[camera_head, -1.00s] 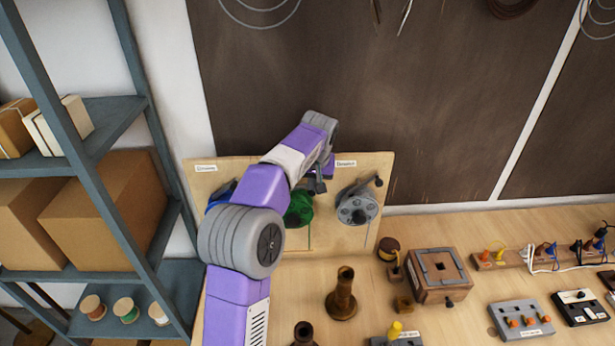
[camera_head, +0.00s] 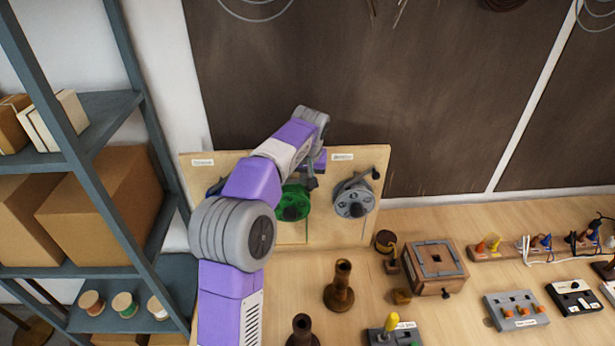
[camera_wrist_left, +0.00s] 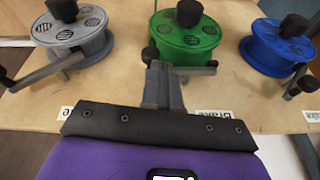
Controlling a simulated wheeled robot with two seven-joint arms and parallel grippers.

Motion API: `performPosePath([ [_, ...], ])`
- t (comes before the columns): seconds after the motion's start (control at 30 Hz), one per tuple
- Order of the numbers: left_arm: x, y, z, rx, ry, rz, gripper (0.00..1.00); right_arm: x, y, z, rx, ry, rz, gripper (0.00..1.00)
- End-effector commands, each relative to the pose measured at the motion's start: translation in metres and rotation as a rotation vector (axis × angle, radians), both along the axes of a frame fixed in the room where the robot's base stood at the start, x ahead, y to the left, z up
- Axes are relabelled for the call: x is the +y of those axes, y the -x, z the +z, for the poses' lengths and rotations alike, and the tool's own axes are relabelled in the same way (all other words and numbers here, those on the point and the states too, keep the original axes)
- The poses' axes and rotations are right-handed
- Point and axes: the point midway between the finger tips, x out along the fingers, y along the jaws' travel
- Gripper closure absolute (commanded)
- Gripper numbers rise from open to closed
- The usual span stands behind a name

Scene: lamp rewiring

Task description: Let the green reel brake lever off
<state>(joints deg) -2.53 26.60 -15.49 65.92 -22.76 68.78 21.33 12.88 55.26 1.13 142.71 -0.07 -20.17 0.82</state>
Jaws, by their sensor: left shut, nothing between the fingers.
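The green reel (camera_head: 292,205) is mounted on a wooden board, partly hidden by my left arm in the head view. In the left wrist view the green reel (camera_wrist_left: 182,40) is at the top middle. Its brake lever (camera_wrist_left: 198,71) is a grey bar with a dark knob at the reel's near edge, partly behind my fingers. My left gripper (camera_wrist_left: 162,72) is shut and empty, its fingertips at the lever beside the knob; I cannot tell whether they touch. In the head view the left gripper (camera_head: 312,182) is over the board. My right gripper is not in view.
A grey reel (camera_head: 354,201) and a blue reel (camera_wrist_left: 277,42) flank the green one, each with a lever. Brown turned posts (camera_head: 340,290), a wooden box (camera_head: 436,267) and switch boxes (camera_head: 515,310) stand on the bench. Shelving (camera_head: 130,60) with cartons is at left.

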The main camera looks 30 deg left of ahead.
Motion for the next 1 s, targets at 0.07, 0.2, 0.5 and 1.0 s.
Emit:
performPosePath([
  [0.07,0.0,0.0,0.0,0.0,0.0,0.0,1.0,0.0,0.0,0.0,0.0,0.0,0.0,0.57],
  [0.2,0.0,0.0,0.0,0.0,0.0,0.0,1.0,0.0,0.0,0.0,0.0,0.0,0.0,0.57],
  [0.5,0.006,0.003,0.024,0.0,0.0,0.002,1.0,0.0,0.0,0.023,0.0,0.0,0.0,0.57],
  [1.0,-0.02,0.013,0.11,-0.002,0.0,-0.001,1.0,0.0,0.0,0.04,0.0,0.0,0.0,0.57],
])
